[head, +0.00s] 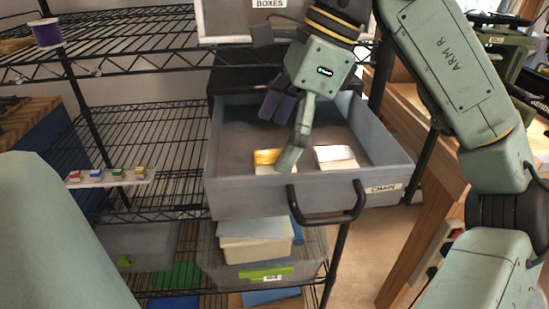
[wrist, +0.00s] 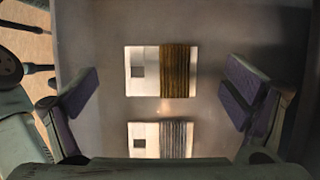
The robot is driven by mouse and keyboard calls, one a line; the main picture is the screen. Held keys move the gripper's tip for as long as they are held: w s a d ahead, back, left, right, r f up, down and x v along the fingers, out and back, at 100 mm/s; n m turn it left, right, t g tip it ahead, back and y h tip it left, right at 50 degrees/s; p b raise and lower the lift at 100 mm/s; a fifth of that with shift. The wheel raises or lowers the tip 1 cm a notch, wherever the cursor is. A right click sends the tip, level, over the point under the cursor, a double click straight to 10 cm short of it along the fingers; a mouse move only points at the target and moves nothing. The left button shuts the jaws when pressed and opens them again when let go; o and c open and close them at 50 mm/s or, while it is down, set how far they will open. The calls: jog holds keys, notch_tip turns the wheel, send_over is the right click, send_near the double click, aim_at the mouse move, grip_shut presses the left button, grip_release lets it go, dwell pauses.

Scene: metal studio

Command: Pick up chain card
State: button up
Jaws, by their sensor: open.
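Two white cards lie flat on the floor of an open grey drawer (head: 235,205) labelled as chain. One card (head: 267,168) has a gold-brown banded half; in the wrist view this card (wrist: 142,72) lies near the middle, band to the right. The other card (head: 336,158) has a grey banded half; it shows lower in the wrist view (wrist: 144,140), partly cut off by my gripper body. My gripper (head: 284,132) is open and empty, reaching down into the drawer. In the wrist view its purple-padded fingers stand wide on both sides of the cards.
Lidded bins (head: 265,250) sit below the drawer. A wire shelf (head: 125,130) stands to the left, with a strip of small coloured items (head: 110,178). A wooden frame (head: 425,235) stands at right.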

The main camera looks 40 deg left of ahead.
aim_at(264, 162)
jog(key=shift+x, duration=1.8)
jog(key=shift+a, duration=0.1)
jog(key=c, duration=1.2)
